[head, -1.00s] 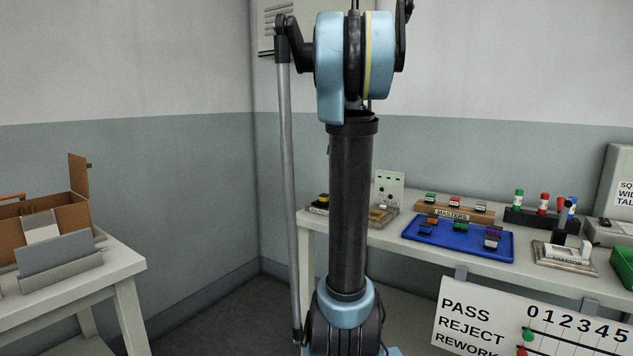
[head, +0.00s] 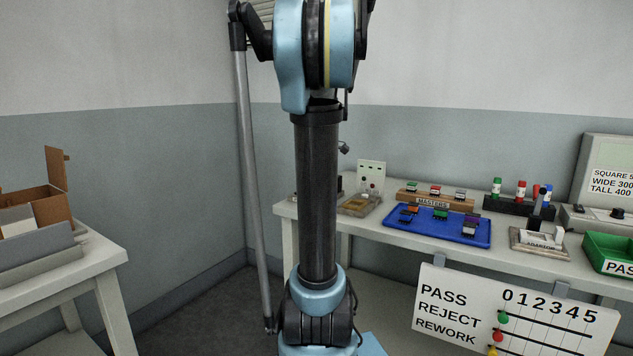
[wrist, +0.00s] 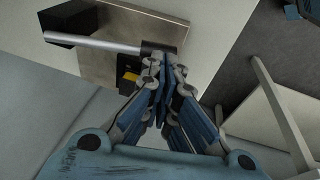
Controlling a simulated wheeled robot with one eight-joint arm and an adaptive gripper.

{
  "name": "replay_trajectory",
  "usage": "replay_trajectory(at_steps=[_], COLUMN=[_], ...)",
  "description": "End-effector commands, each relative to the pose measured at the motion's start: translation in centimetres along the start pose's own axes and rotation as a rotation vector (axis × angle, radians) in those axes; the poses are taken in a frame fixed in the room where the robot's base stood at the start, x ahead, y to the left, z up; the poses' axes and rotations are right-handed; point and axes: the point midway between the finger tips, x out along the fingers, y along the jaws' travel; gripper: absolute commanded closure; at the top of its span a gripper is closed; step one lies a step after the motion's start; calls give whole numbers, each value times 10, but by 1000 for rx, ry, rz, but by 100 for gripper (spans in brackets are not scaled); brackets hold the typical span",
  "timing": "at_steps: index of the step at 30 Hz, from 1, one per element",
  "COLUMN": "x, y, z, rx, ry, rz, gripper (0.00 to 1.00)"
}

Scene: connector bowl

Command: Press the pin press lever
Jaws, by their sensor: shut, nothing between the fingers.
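In the wrist view, the pin press appears to be the brown-grey metal block (wrist: 112,22) with a yellow-and-black part (wrist: 129,78) near its lower edge. A pale grey rod (wrist: 95,42) with dark ends, which looks like the lever, lies across it. My gripper (wrist: 163,62) is shut and empty, its fingertips close to the rod's right dark end; I cannot tell whether they touch. In the head view my arm hides the gripper and most of the press at the bench's left end.
The white bench (head: 390,226) carries a blue tray (head: 400,231) of small connectors, a masters block (head: 412,201), an adaptor fixture (head: 533,246) and a green bin (head: 600,245). A scoreboard (head: 450,318) hangs at its front. A cardboard box (head: 56,176) stands on the left table.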

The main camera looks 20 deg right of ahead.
Motion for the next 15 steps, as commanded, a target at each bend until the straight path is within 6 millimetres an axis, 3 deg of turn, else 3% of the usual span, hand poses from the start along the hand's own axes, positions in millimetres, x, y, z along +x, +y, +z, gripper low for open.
replay_trajectory(at_steps=[8,15], x=[-8,-47], y=[-3,-5], z=[0,-6], rx=[-1,-6], ry=[-1,0], rz=[-3,-2], gripper=[100,100])
